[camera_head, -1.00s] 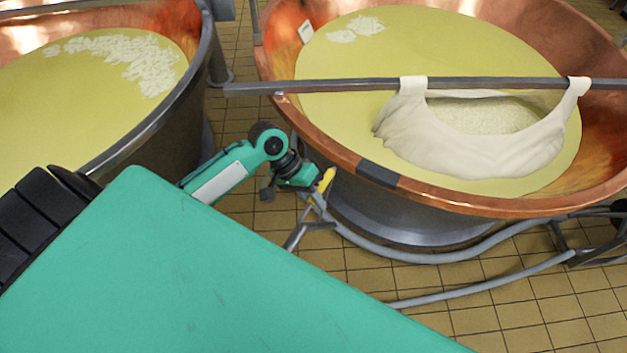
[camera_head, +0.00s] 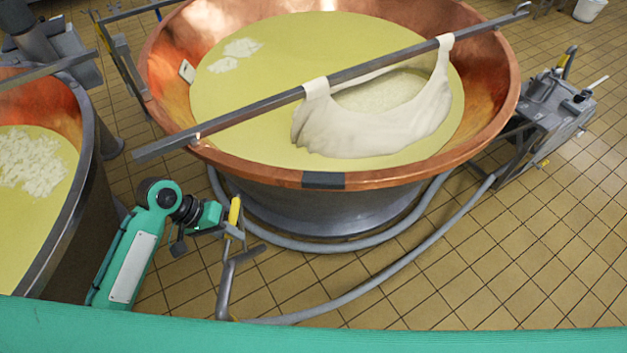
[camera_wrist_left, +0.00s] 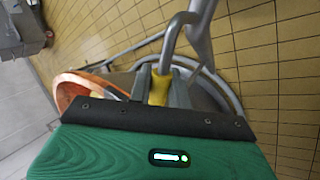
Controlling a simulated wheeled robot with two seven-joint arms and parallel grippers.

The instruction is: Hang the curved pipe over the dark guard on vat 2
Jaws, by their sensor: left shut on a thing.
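The curved pipe is grey with a yellow part (camera_head: 234,211) and a bent lower length (camera_head: 225,285). In the left wrist view the yellow part (camera_wrist_left: 160,88) lies between the fingers and the grey bend (camera_wrist_left: 178,30) curves beyond. The dark guard (camera_head: 323,180) sits on the front of the copper rim of the middle vat (camera_head: 420,166). The pipe is left of and lower than the guard in the picture, apart from it. My right gripper is not in view.
A grey hose (camera_head: 375,289) runs over the tiled floor from the pipe's end to a pump cart (camera_head: 550,115) at right. A bar (camera_head: 240,117) with a cloth (camera_head: 380,133) lies across the middle vat. Another vat (camera_head: 78,195) stands at left, close to my left arm.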

